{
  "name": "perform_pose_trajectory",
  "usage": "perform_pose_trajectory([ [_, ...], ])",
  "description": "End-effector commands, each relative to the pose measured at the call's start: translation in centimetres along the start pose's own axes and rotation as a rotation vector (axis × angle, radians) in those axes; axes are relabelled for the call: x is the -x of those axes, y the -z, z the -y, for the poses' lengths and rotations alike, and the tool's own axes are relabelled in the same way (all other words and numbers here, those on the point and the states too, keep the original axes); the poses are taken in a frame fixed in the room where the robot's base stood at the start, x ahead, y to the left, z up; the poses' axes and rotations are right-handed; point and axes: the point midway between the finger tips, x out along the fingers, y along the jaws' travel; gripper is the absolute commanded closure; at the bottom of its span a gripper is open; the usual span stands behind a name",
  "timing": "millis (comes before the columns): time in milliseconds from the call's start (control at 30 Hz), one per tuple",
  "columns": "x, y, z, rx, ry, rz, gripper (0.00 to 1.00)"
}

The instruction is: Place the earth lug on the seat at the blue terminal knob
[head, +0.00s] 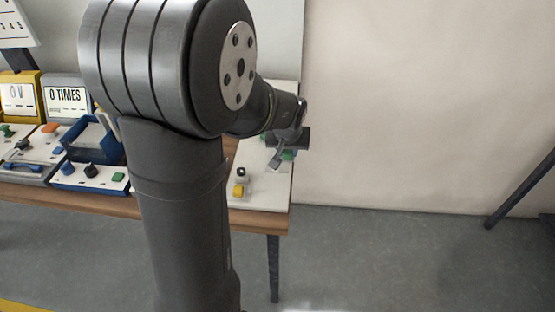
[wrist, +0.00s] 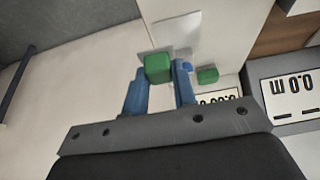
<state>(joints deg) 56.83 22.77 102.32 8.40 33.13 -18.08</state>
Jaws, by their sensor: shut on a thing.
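My gripper (wrist: 160,76) shows in the wrist view with its two blue fingers around a green block (wrist: 158,68), held at the fingertips. The block may be the earth lug; no lug shape can be made out. In the head view my gripper (head: 278,158) is small, over the right end of the table, with a bit of green beside it. A blue knob (head: 68,168) stands on a white panel at the left of the head view.
A yellow piece (head: 239,190) and a dark-topped piece (head: 241,172) stand near the table's front right. My arm hides the table's middle.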

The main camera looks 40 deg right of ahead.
Motion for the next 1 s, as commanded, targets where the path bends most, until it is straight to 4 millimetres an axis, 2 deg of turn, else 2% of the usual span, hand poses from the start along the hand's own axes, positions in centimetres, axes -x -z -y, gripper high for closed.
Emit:
perform_pose_trajectory([
  [100,-1.8,0.7,1.9,0.004,0.001,0.002,0.97],
  [233,-2.9,1.2,3.0,0.0,0.0,0.0,0.97],
  [367,-3.5,1.1,3.2,-0.001,0.0,0.001,0.97],
  [633,-6.7,-0.3,3.2,-0.002,-0.002,0.001,0.97],
  [1000,-7.0,-0.4,3.2,-0.001,-0.002,-0.001,0.97],
])
